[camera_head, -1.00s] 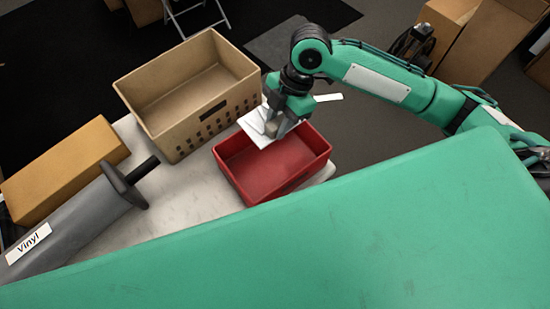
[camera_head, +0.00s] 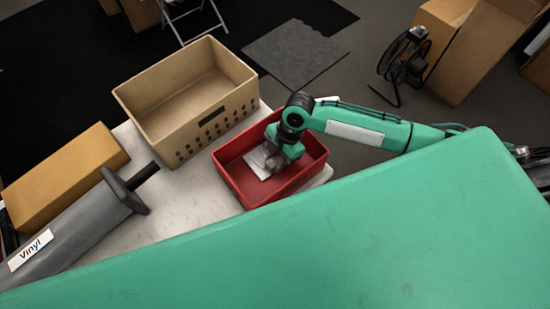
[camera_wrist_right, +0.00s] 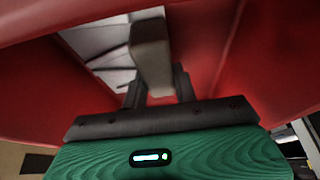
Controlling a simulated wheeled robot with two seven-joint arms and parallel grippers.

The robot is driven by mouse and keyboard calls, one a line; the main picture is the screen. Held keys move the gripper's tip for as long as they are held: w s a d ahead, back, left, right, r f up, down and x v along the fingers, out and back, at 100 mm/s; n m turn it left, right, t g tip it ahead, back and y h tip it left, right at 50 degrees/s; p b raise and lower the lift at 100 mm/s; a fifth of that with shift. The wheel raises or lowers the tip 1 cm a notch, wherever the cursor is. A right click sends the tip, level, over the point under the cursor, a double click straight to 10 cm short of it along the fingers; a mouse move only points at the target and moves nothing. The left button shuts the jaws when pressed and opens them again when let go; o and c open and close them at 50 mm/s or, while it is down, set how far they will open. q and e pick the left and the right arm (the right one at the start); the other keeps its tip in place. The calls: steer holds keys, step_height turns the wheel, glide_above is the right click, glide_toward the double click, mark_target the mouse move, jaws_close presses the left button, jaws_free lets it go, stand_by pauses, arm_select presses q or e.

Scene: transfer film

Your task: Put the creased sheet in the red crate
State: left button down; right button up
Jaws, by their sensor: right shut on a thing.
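The red crate (camera_head: 232,178) stands on the pale table, with its open top up. The creased sheet (camera_head: 259,161) is white and shows inside the crate's walls, partly hidden by my right gripper. My right gripper (camera_head: 272,164) points down into the crate and is shut on the sheet. In the right wrist view the sheet (camera_wrist_right: 100,45) shows beside the finger of my right gripper (camera_wrist_right: 150,60), with the crate's red walls (camera_wrist_right: 230,70) around. I cannot tell whether the sheet touches the crate floor. My left gripper is not in view.
A brown box (camera_head: 65,175) and a grey roll labelled Vinyl (camera_head: 80,230) lie at the left. The pale table (camera_head: 165,210) is bare between the roll and the crate.

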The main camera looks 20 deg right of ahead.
steer(key=o, duration=1)
steer(key=shift+f, duration=0.1)
steer(key=shift+c, duration=0.2)
steer(key=b+v, duration=0.1)
steer(key=v, duration=1.1)
